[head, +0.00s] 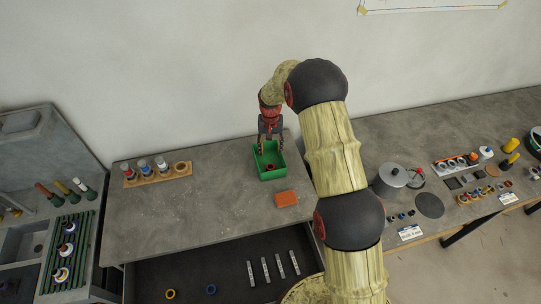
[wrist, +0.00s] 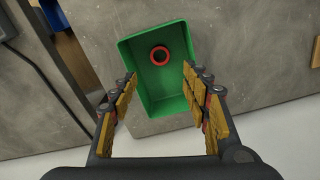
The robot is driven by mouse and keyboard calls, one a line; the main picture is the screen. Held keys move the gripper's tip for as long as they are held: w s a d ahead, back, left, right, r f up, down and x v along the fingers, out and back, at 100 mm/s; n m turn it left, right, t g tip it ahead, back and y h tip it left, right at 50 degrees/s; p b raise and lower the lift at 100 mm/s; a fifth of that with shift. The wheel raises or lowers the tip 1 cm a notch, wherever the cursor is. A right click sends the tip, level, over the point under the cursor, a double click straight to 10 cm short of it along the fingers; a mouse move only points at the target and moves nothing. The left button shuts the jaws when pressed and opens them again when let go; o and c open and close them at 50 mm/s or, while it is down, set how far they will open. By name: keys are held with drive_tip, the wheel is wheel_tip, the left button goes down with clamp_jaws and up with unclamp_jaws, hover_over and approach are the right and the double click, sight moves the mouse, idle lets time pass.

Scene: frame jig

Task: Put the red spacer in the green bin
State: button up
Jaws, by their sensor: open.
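The green bin (head: 266,173) stands on the grey worktop below my gripper in the head view. The bin also shows in the wrist view (wrist: 160,90), between and beyond my fingers. The red spacer (wrist: 160,55) is a small ring lying on the bin's floor near one end; in the head view it shows as a small red spot (head: 270,167) inside the bin. My gripper (head: 268,146) is over the bin's far part. In the wrist view my gripper (wrist: 167,82) is open, with nothing between its fingers.
An orange block (head: 286,199) lies on the worktop (head: 215,220) just in front of the bin. A wooden rack with several bottles (head: 157,174) stands to the left. A grey pot (head: 392,178) and small parts stand on the right. An open dark drawer (head: 220,275) lies below the front edge.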

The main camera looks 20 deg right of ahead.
drive_tip(key=s+r+n+t, duration=0.1)
drive_tip(key=s+r, duration=0.6)
drive_tip(key=r, duration=0.6)
drive_tip(key=s+r+t, duration=0.1)
drive_tip(key=s+r, duration=0.5)
drive_tip(key=r, duration=0.7)
drive_tip(key=s+r+n+t, duration=0.1)
drive_tip(key=s+r, duration=0.3)
drive_tip(key=s, duration=1)
drive_tip(key=s+r+n+t, duration=0.1)
drive_tip(key=s+r, duration=0.3)
drive_tip(key=s, duration=0.9)
drive_tip(key=shift+s+r+t, duration=0.3)
drive_tip(key=shift+s+t, duration=0.1)
drive_tip(key=shift+t, duration=0.4)
